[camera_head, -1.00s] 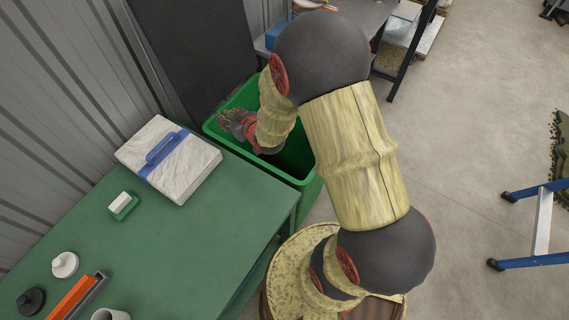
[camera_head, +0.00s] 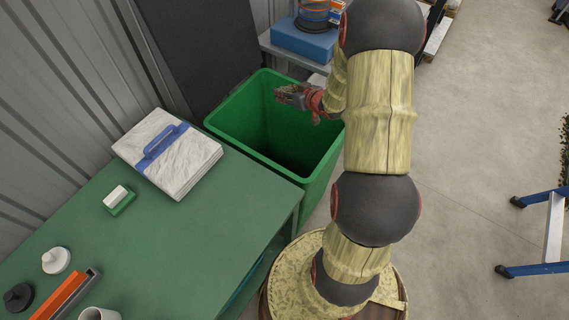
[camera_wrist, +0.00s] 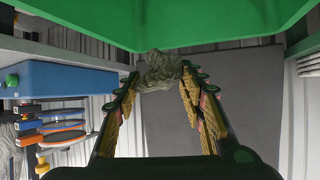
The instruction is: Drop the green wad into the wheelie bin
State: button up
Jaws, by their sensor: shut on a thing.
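The wheelie bin (camera_head: 224,120) is green, open at the top and stands beyond the right end of the green table. My gripper (camera_head: 287,95) is over the far right part of the bin's opening in the head view; I cannot tell its exact height. In the wrist view my gripper (camera_wrist: 160,84) is shut on the green wad (camera_wrist: 161,72), a crumpled grey-green lump between the fingertips. The bin's green wall (camera_wrist: 200,22) fills the top of that view. In the head view the wad is small and hard to make out.
A blue box (camera_head: 303,42) sits on a shelf behind the bin. A blue-legged stand (camera_head: 540,225) is at right.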

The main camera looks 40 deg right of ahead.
jog(key=shift+f+b, duration=1.85)
jog(key=shift+f, duration=0.4)
jog(key=o, duration=1.3)
jog(key=shift+c, duration=0.2)
jog(key=v, duration=1.2)
jog(key=shift+a, duration=0.1)
